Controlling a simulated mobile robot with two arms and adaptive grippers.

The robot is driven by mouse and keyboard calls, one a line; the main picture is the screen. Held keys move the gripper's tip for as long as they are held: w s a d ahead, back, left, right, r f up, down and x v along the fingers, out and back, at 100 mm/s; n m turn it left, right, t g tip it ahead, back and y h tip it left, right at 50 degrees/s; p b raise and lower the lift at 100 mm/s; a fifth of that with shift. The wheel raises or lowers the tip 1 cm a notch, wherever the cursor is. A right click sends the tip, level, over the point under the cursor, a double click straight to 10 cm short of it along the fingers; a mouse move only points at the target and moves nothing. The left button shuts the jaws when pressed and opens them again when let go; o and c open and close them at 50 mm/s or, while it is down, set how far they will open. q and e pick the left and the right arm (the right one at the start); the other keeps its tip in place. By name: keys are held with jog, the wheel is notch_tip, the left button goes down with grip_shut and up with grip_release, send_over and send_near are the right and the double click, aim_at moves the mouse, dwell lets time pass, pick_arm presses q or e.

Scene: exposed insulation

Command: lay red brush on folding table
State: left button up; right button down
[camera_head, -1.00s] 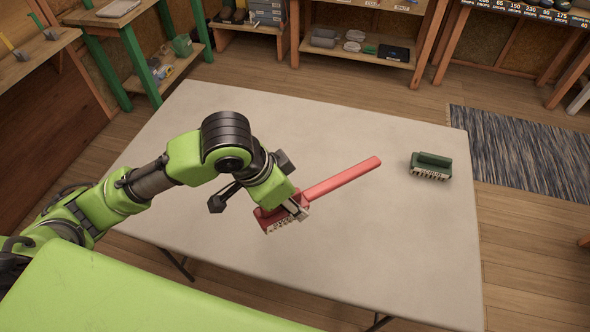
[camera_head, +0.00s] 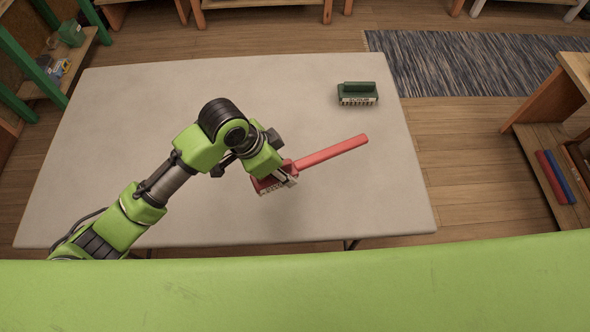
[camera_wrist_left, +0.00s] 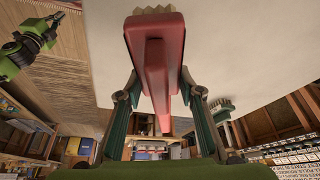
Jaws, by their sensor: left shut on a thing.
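The red brush (camera_head: 330,153) has a long handle pointing to the upper right and a head with pale bristles at its lower left. My left gripper (camera_head: 287,176) is shut on the red brush near its head, over the folding table (camera_head: 110,150). I cannot tell whether the bristles touch the tabletop. In the left wrist view the red brush (camera_wrist_left: 155,55) fills the middle between the two fingers. My right gripper is not seen in the head view; a green and black arm part (camera_wrist_left: 28,45) shows at the left of the wrist view.
A green brush (camera_head: 357,93) stands on the table's far right part, bristles down. The tabletop is otherwise clear. A dark striped rug (camera_head: 470,62) lies beyond the table. A wooden shelf (camera_head: 545,130) stands at the right.

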pick_arm(q)
jog(key=w+d+f, duration=0.1)
jog(key=f, duration=0.1)
jog(key=w+d+f, duration=0.2)
jog(key=f, duration=0.1)
jog(key=shift+w+d+f, duration=0.1)
jog(key=shift+d+f, duration=0.05)
jog(key=shift+f, duration=0.15)
notch_tip(320, 180, down, 3)
jog(key=shift+p, duration=0.6)
jog(key=shift+w+f, duration=0.1)
jog(key=shift+f, duration=0.1)
jog(key=shift+f, duration=0.1)
jog(key=o, duration=1.1)
jog(key=shift+c, duration=0.2)
